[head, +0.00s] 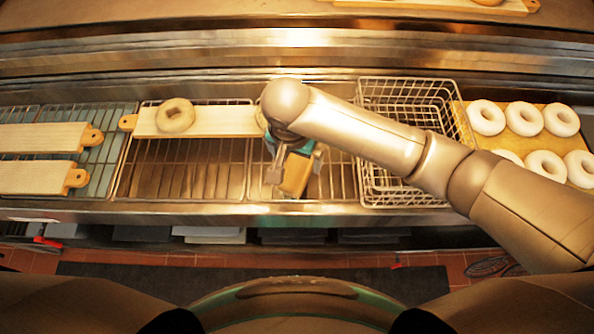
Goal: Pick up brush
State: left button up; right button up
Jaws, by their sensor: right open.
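The brush seems to be the tan block (296,173) on the wire rack in the middle, below the end of my right arm. Its upper part is hidden by my wrist, and a teal part shows beside it. My right gripper (293,171) points down over it. One grey finger shows on the left of the tan block, and the other side is hard to make out. The gripper is open, with the tan block between or just below its fingers; I cannot tell if they touch it. My left gripper is out of view.
A board with one bagel (175,115) lies behind on the rack. Two boards (40,177) lie on the left rack. An empty wire basket (410,100) stands right of the brush, partly behind my arm. White dough rings (523,118) sit on a tray at far right.

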aim_at(297, 168)
jog(key=f, duration=0.5)
jog(key=shift+w+d+f+b, duration=0.1)
jog(key=shift+w+f+b, duration=0.05)
jog(key=shift+w+b, duration=0.2)
jog(key=shift+s, duration=0.1)
jog(key=c, duration=1.4)
jog(key=shift+o, duration=0.2)
notch_tip(297, 168, up, 19)
jog(key=p, duration=0.3)
jog(key=shift+f, duration=0.2)
jog(key=shift+r+p, duration=0.65)
jog(key=shift+r, duration=0.1)
